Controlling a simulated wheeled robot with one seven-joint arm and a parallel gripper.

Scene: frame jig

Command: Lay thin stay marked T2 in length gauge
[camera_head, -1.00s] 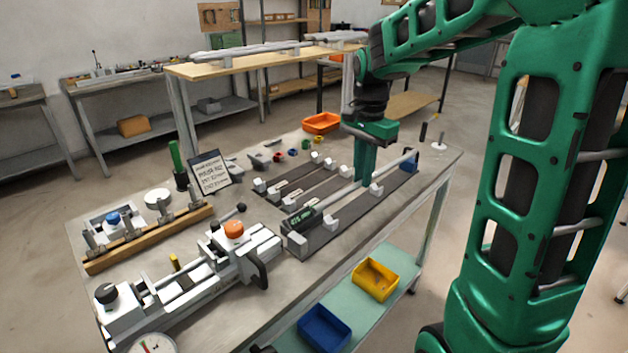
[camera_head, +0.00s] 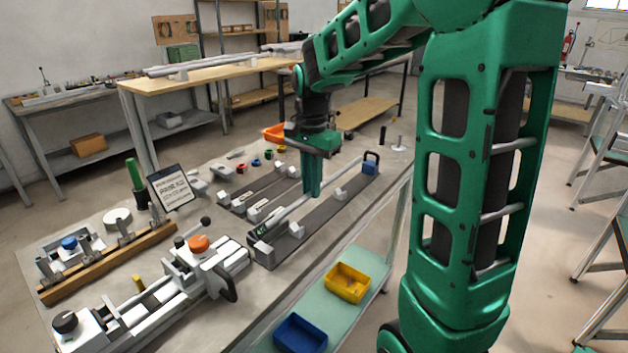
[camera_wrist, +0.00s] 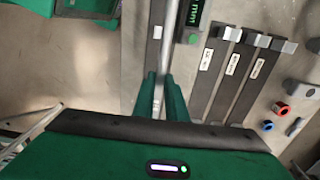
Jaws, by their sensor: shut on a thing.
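The thin stay (camera_wrist: 166,50) is a pale, slim rod; it also shows in the head view (camera_head: 289,215). My gripper (camera_head: 311,194) is shut on it, with a green finger on each side in the wrist view (camera_wrist: 160,100). The length gauge (camera_head: 318,212) is a long dark bed with pale blocks, a blue end block (camera_head: 371,163) and a green-lit display (camera_wrist: 195,18). The stay runs along the gauge's length, close above or on it; I cannot tell whether it touches. No T2 mark is readable.
Labelled dark strips (camera_wrist: 231,70) with pale end blocks lie beside the gauge. A clamping fixture (camera_head: 190,270) with an orange knob, a wooden rail (camera_head: 110,262) and a sign (camera_head: 172,187) stand left. Yellow (camera_head: 347,282) and blue (camera_head: 300,334) bins sit on the lower shelf.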

